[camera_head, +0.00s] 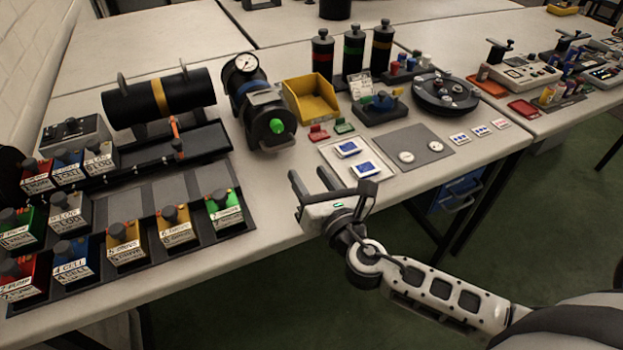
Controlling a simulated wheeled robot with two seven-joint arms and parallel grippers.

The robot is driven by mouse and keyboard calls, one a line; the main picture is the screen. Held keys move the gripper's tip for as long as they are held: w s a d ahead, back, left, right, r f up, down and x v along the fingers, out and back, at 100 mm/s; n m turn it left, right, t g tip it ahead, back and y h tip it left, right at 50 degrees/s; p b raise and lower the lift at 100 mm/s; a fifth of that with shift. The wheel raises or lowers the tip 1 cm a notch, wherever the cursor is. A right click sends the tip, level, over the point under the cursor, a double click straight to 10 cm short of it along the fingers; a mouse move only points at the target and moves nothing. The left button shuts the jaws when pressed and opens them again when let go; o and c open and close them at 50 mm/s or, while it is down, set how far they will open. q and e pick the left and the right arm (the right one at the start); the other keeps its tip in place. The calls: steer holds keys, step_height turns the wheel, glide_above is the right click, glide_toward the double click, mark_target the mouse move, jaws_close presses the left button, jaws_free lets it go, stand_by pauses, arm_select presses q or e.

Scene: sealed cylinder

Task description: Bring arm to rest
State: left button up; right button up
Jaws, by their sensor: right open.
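My right arm (440,290) reaches in from the lower right. My right gripper (331,184) is open and empty, with its two fingers apart. It is at the front edge of the table, just in front of a white tray with blue-and-white cards (348,149). The gripper seems to be above the table edge; its exact height is hard to tell. My left gripper is not in view. A black sealed cylinder (258,105) with a gauge and a green knob lies on the table behind the gripper, to its left.
A larger black cylinder with a yellow band (190,92) rests on a stand at the left. Labelled blocks (127,240) fill a black rack in front of it. A yellow bin (312,98), a grey mat (413,147) and a round black tray (446,103) stand behind the gripper. Green floor (250,310) is open below.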

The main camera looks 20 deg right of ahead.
stand_by(0.4)
steer(key=s+d+f+m+g+h, duration=0.2)
steer(key=s+d+m+g+h, duration=0.15)
steer(key=m, duration=0.55)
steer(key=s+d+f+m+g+h, duration=0.25)
steer(key=s+m, duration=0.25)
steer(key=m, duration=0.5)
steer(key=s+a+f+m+g+y, duration=0.2)
steer(key=s+m+g+y, duration=0.15)
steer(key=s+m, duration=0.3)
steer(key=s+a+f+m+g+y, duration=0.1)
steer(key=s+a+m+g+y, duration=0.15)
steer(key=s+m+g, duration=0.45)
steer(key=w+a+f+n+t+y, duration=0.1)
steer(key=w+a+f+t, duration=0.3)
steer(key=f+t, duration=0.4)
steer(key=shift+w+a+t+y, duration=0.35)
steer(key=shift+a+y, duration=0.25)
steer(key=shift+n, duration=0.25)
